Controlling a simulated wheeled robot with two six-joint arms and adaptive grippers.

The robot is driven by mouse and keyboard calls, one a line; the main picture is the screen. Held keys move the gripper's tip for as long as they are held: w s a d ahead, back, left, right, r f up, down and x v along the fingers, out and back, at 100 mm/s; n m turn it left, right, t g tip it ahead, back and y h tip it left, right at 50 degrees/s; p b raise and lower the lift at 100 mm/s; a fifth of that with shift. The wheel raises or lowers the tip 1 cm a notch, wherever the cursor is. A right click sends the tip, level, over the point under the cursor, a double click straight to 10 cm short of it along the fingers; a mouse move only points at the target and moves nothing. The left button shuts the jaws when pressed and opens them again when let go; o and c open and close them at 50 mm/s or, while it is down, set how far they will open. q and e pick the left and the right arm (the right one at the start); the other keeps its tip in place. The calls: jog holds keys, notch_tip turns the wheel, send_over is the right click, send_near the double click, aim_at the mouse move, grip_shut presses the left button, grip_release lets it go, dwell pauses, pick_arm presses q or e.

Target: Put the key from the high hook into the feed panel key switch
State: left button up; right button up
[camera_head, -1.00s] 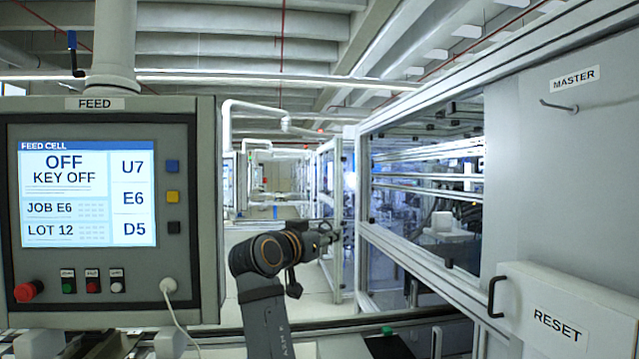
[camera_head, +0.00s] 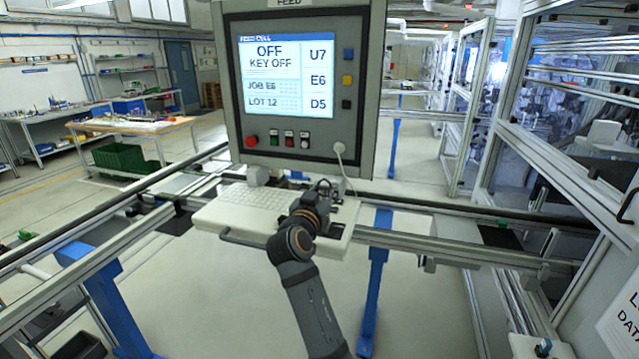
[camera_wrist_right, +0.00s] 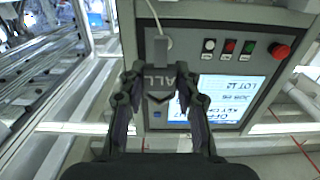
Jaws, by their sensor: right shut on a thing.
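The feed panel (camera_head: 362,100) stands in the middle of the head view, its screen reading OFF and KEY OFF. My right gripper (camera_head: 328,188) is in front of its lower edge, above the keyboard shelf. In the right wrist view the same gripper (camera_wrist_right: 160,82) is shut on a grey key (camera_wrist_right: 158,84) with a tag lettered ALL. The key's narrow end points toward the panel's lower edge, near the white cable plug; I cannot tell whether it touches anything. I cannot make out the key switch. My left gripper is not in view.
A keyboard (camera_head: 258,196) lies on the white shelf (camera_head: 215,222) under the panel. A white cable plug (camera_head: 339,147) and a red button (camera_head: 250,141) are on the panel's lower face. Conveyor rails (camera_head: 440,207) run beside the shelf. An aluminium-framed enclosure (camera_head: 565,170) stands at right.

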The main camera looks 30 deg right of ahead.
jog(key=shift+w+d+f, duration=0.1)
jog(key=shift+d+f, duration=0.15)
jog(key=shift+f, duration=0.25)
jog(key=shift+a+f+b, duration=0.15)
jog(key=shift+f+b, duration=0.75)
jog(key=shift+f, duration=0.45)
jog(key=shift+f+b, duration=0.55)
jog(key=shift+b, duration=0.15)
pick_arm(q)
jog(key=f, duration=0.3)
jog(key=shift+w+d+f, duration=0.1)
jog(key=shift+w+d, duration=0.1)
pick_arm(e)
jog(key=shift+r, duration=0.1)
pick_arm(q)
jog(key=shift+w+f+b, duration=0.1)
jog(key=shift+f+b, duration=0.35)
jog(key=shift+b, duration=0.05)
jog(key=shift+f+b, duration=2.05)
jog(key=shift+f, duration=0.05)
pick_arm(e)
jog(key=shift+f, duration=1.4)
